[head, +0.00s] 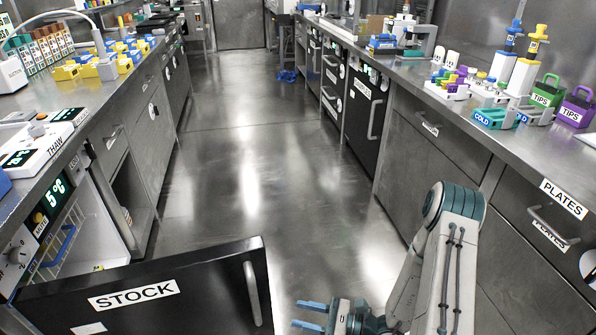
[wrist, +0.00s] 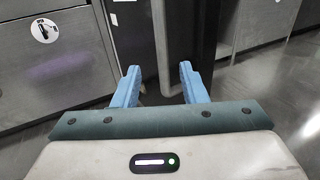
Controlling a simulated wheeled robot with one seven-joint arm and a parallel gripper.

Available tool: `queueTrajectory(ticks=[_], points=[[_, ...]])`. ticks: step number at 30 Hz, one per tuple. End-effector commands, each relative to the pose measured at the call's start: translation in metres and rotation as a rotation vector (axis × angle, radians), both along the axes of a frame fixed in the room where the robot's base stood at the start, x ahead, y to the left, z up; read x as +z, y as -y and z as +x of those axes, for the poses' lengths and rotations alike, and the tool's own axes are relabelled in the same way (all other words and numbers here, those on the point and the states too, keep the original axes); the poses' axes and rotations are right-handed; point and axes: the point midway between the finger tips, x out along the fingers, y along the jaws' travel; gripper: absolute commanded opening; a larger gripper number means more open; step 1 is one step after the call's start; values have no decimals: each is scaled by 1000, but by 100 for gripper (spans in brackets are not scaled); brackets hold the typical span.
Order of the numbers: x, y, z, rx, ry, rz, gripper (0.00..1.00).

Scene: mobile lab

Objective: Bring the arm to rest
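My gripper (head: 312,315) shows low in the head view, to the right of the open black door labelled STOCK (head: 140,290). Its two blue fingers are spread apart with nothing between them. In the wrist view my gripper (wrist: 160,86) also shows empty, its fingers pointing toward a dark panel and an upright grey handle (wrist: 162,45). My arm is bent, with its elbow at the lower right of the head view in front of the right-hand drawers. The gripper is apart from the door in the head view.
The open STOCK door juts into the aisle at lower left, with a grey handle (head: 253,293). Left and right counters carry lab items, including a green TIPS box (head: 546,92). A drawer labelled PLATES (head: 548,230) is at right. The aisle floor (head: 255,150) ahead is clear.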

Motion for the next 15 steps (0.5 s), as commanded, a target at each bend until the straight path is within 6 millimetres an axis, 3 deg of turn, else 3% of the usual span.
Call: queueTrajectory(ticks=[5,15], points=[[25,-1,-2,57,37,-23,39],[149,-2,-30,436,268,-221,39]])
